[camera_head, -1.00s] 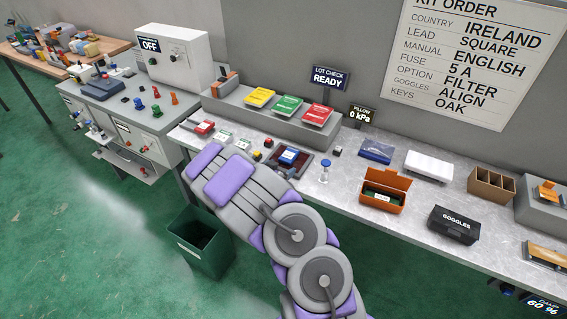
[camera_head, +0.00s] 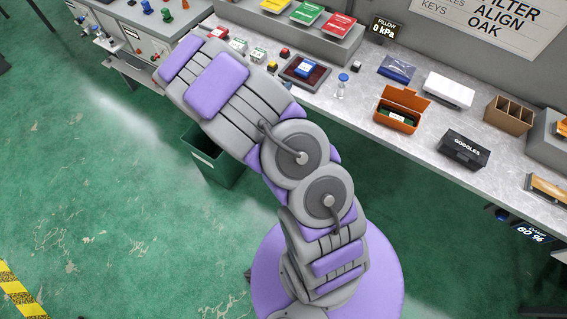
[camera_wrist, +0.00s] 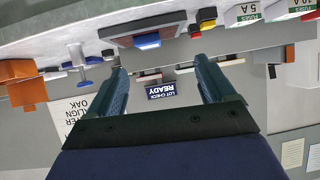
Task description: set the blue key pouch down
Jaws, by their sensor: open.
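A small blue item (camera_head: 306,69), which looks like the blue key pouch, lies on a dark tray with a reddish surface (camera_head: 318,80) on the grey bench. It also shows in the wrist view (camera_wrist: 147,41), where the picture is upside down. A flat blue packet (camera_head: 397,68) lies farther right on the bench. My gripper (camera_wrist: 160,68) is open, with nothing seen between its two fingers. The tray and blue item appear beyond the fingertips, apart from them. In the head view my arm hides the gripper.
A blue-topped stand (camera_head: 342,85) is right of the tray. An open orange box (camera_head: 399,115), a black goggles case (camera_head: 464,149) and a brown divided box (camera_head: 508,115) stand farther right. Red and yellow buttons (camera_head: 284,54) are left of the tray. A green bin (camera_head: 217,160) stands on the floor below.

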